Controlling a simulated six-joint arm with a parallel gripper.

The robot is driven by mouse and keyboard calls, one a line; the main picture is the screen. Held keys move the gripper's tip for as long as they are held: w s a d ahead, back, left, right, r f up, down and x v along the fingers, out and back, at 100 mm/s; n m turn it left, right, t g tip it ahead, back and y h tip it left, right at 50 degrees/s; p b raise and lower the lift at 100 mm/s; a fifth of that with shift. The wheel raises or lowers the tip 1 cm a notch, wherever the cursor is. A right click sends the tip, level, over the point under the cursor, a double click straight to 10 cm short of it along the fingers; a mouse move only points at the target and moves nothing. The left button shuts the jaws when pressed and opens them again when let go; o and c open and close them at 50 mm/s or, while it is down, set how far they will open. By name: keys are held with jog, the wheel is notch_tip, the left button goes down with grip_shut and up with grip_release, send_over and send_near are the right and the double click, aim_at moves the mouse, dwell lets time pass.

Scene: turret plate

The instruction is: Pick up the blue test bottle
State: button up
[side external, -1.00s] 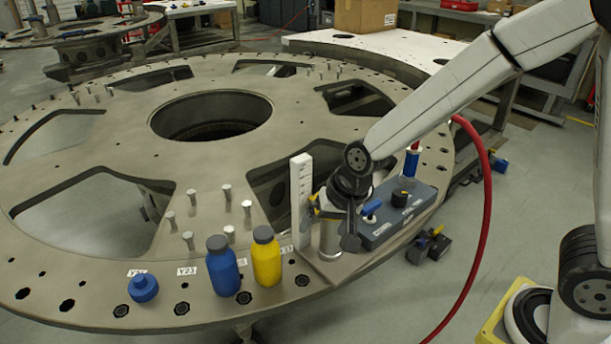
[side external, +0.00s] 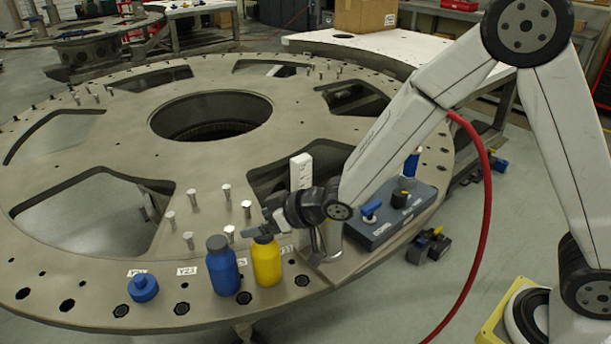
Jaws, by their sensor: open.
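The blue test bottle (side external: 223,270) stands upright on the turret plate (side external: 110,240) near its front edge, with a grey cap. A yellow bottle (side external: 266,264) with a grey cap stands just to its right. My gripper (side external: 262,228) is open and appears at the top of the yellow bottle, overlapping its cap in the picture. Whether it touches that cap cannot be told. The gripper is above and to the right of the blue bottle, apart from it.
A short blue round piece (side external: 143,288) sits left of the blue bottle. Several metal pins (side external: 190,240) stand behind the bottles. A white upright block (side external: 301,171) and a grey-blue control box (side external: 390,217) stand to the right. A red hose (side external: 487,220) hangs at the right.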

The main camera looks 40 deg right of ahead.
aim_at(221, 242)
jog(key=shift+s+a+f+n+y, duration=0.15)
jog(key=shift+a+n+y, duration=0.35)
jog(key=shift+n, duration=0.1)
jog(key=shift+s+a+f+n+y, duration=0.15)
jog(key=shift+a+n+y, duration=0.2)
jog(key=shift+n+y, duration=0.2)
jog(key=shift+s+a+n+y, duration=0.45)
jog(key=shift+a+n+y, duration=0.3)
jog(key=shift+n, duration=0.3)
jog(key=shift+f, duration=0.1)
jog(key=shift+x, duration=1.3)
jog(key=shift+a, duration=0.1)
jog(key=shift+x, duration=2.5)
